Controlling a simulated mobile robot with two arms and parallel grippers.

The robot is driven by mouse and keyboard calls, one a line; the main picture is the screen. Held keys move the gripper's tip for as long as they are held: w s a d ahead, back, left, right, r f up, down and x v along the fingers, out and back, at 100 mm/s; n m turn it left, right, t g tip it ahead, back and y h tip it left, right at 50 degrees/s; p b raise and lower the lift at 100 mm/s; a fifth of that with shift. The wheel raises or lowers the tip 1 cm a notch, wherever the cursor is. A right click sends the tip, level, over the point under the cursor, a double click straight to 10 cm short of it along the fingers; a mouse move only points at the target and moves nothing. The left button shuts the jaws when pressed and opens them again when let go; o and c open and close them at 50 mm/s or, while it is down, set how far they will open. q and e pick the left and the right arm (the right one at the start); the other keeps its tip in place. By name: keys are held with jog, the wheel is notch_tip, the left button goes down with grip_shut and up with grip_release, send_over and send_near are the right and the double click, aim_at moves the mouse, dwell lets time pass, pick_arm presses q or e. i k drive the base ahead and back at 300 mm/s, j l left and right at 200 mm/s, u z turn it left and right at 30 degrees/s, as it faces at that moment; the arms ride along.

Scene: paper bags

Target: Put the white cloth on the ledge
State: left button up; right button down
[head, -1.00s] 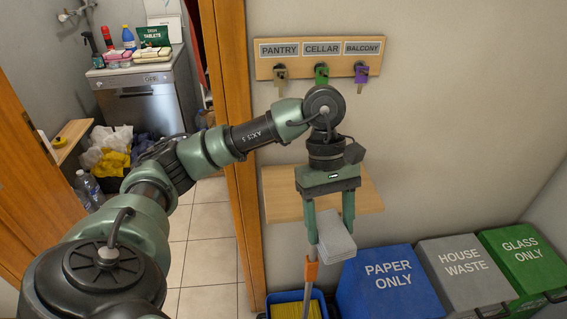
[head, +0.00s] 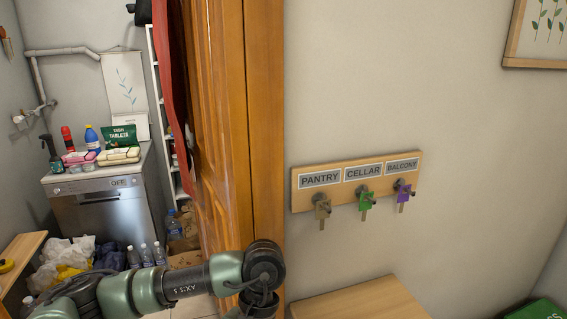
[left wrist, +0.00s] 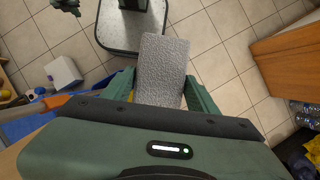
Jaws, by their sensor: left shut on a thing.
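In the left wrist view my left gripper (left wrist: 161,92) is shut on a folded, light grey-white cloth (left wrist: 164,62), which sticks out beyond the fingers above the tiled floor. In the head view the gripper and cloth are below the picture; only my left arm shows at the bottom. A wooden ledge (head: 362,300) on the wall, under the key rack, shows bare in its visible part. A small dark green part at the top left of the wrist view may be my right gripper (left wrist: 66,5); its jaws are not clear.
The key rack (head: 357,181) with three keys hangs above the ledge. A wooden door frame (head: 265,130) stands to its left. An orange mop handle piece (left wrist: 50,104) and a blue bin (left wrist: 20,127) lie near the gripper. Bottles and bags sit beside the dishwasher (head: 105,205).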

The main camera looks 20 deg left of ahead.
aim_at(22, 249)
jog(key=i+j+u, duration=0.2)
jog(key=j, duration=0.35)
jog(key=i+j+u, duration=0.15)
jog(key=i+j, duration=0.2)
jog(key=j, duration=0.15)
jog(key=i+j+u, duration=0.2)
jog(key=j, duration=0.3)
jog(key=i+j+u, duration=0.2)
jog(key=i+j, duration=0.2)
jog(key=i+j+u, duration=0.4)
jog(key=i, duration=0.25)
jog(key=i+j+u, duration=0.15)
jog(key=i+u, duration=0.2)
jog(key=i, duration=0.3)
jog(key=i+u, duration=0.4)
jog(key=i, duration=0.25)
jog(key=i+l+u, duration=0.2)
jog(key=i+u, duration=0.2)
jog(key=i+l+u, duration=0.35)
jog(key=i+j, duration=0.05)
